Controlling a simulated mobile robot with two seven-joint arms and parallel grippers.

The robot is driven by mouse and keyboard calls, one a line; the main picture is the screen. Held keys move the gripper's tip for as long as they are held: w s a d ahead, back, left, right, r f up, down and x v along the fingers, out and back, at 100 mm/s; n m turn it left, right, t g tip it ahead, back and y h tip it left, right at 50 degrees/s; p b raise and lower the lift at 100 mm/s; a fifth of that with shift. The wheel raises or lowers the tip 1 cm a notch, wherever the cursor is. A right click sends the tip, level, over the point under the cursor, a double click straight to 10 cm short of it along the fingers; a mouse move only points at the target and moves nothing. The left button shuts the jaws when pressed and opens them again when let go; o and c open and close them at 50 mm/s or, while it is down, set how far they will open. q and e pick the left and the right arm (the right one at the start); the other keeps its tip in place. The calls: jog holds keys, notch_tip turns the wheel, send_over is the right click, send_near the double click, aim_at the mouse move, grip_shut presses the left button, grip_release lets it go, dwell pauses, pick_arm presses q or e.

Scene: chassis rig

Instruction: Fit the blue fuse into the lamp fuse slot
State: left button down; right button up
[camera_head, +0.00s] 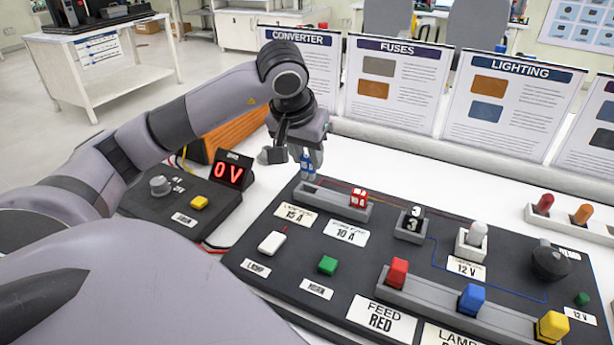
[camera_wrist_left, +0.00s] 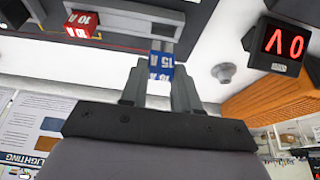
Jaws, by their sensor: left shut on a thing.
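My left gripper (camera_head: 307,165) points down over the left end of the grey fuse holder (camera_head: 328,203). It is shut on the blue fuse (camera_head: 307,170). In the left wrist view the blue fuse (camera_wrist_left: 160,66) sits between the two fingers, marked 15 A, with its grey prongs pointing away from the gripper. The fuse is at the holder's left end, above the 15 A label (camera_head: 296,214); I cannot tell whether its prongs are in the slot. A red 10 A fuse (camera_head: 358,197) sits in the holder's right end. My right gripper is not in view.
A 0 V display (camera_head: 230,171) stands left of the black board. A white lamp switch (camera_head: 272,243), a green button (camera_head: 328,265) and red, blue and yellow blocks are in front. An orange block (camera_head: 230,133) is behind my arm. Upright posters (camera_head: 397,85) line the back.

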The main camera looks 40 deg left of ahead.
aim_at(307, 171)
pick_arm(q)
jog(key=shift+f+b, duration=0.35)
jog(key=shift+f, duration=1.8)
jog(key=shift+f, duration=0.15)
jog(key=c, duration=0.8)
grip_release()
jog(key=shift+r, duration=0.2)
jog(key=p+v, duration=0.2)
jog(key=v, duration=1)
jog(key=shift+r, duration=0.1)
